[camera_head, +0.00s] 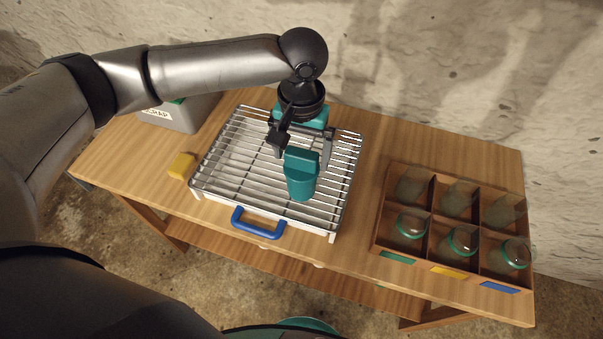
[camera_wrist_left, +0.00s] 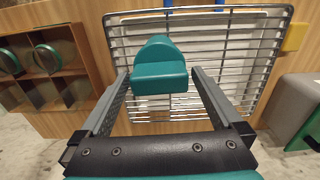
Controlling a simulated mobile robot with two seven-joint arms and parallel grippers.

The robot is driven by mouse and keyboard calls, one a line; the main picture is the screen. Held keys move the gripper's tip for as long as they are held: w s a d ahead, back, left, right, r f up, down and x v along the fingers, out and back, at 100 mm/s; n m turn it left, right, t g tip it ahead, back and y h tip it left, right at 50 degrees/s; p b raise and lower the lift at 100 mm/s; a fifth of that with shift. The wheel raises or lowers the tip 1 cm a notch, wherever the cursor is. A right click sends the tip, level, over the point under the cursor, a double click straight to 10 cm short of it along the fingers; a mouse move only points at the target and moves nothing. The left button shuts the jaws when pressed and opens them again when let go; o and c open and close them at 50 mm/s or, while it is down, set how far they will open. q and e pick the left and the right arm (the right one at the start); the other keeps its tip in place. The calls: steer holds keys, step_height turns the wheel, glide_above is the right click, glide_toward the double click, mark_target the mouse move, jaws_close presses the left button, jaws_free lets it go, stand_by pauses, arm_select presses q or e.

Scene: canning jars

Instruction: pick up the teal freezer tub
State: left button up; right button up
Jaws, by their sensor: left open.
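The teal freezer tub (camera_head: 302,182) stands on the wire rack (camera_head: 217,172), near the rack's front right part. In the left wrist view, the tub (camera_wrist_left: 160,78) shows between the fingertips, with its lid end facing the camera. My left gripper (camera_head: 301,153) is open just above and behind the tub. In the left wrist view, its two fingers (camera_wrist_left: 160,72) are spread on either side of the tub, and I cannot tell whether they touch it. My right gripper is not in view.
The rack has a blue handle (camera_head: 257,224) at the front. A yellow block (camera_head: 182,166) lies left of it, near a grey bin (camera_head: 186,115). A wooden divided crate (camera_head: 381,215) with several jars stands at right. Bare table (camera_head: 366,175) lies between rack and crate.

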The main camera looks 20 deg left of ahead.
mark_target(302, 173)
arm_select(q)
step_height(302, 173, down, 4)
steer(key=shift+r, duration=0.2)
steer(key=c, duration=1.1)
